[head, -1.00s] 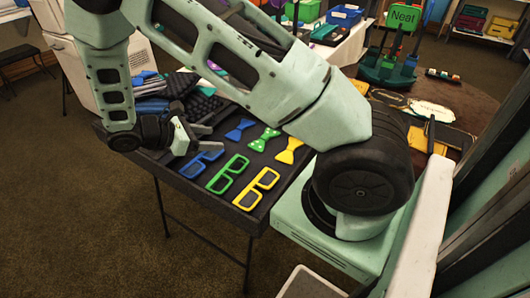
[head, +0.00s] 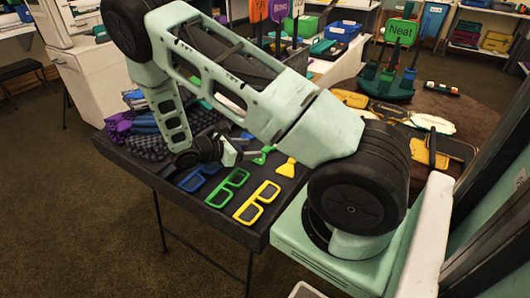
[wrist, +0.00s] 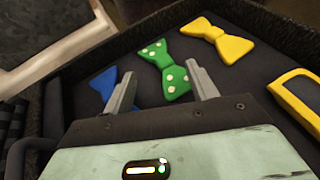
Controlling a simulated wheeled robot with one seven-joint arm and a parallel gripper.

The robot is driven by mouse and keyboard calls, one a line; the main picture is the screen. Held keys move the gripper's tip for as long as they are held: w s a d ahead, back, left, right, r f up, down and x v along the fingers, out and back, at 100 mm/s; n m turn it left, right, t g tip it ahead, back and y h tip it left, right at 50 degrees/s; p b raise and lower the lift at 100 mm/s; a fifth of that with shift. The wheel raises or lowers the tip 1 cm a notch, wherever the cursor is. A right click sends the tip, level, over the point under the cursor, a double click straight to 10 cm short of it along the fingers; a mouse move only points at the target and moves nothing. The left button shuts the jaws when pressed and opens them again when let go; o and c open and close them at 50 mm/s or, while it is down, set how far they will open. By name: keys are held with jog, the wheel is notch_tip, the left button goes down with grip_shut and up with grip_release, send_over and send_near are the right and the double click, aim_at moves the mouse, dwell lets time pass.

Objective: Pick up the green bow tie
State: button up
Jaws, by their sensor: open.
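The green bow tie (wrist: 168,72) with pale dots lies flat on the dark tray. In the wrist view it lies just beyond and between my open fingertips. In the head view it (head: 263,156) is partly hidden by my gripper and arm. My gripper (head: 236,152) is open and empty, low over the tray beside the bow tie. In the wrist view my gripper (wrist: 159,82) shows both fingers spread apart. The blue bow tie (wrist: 103,85) is at the left, partly behind the left finger. The yellow bow tie (wrist: 218,39) is to the upper right.
Blue glasses (head: 199,178), green glasses (head: 228,188) and yellow glasses (head: 257,202) lie in a row nearer the table's front edge. Folded dark cloths (head: 150,145) are piled at the left. The tray's raised rim (wrist: 275,22) runs behind the bow ties.

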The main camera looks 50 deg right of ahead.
aim_at(263, 149)
jog(key=x, duration=0.5)
jog(key=shift+s+f, duration=0.1)
jog(key=shift+f, duration=0.15)
jog(key=c, duration=1.2)
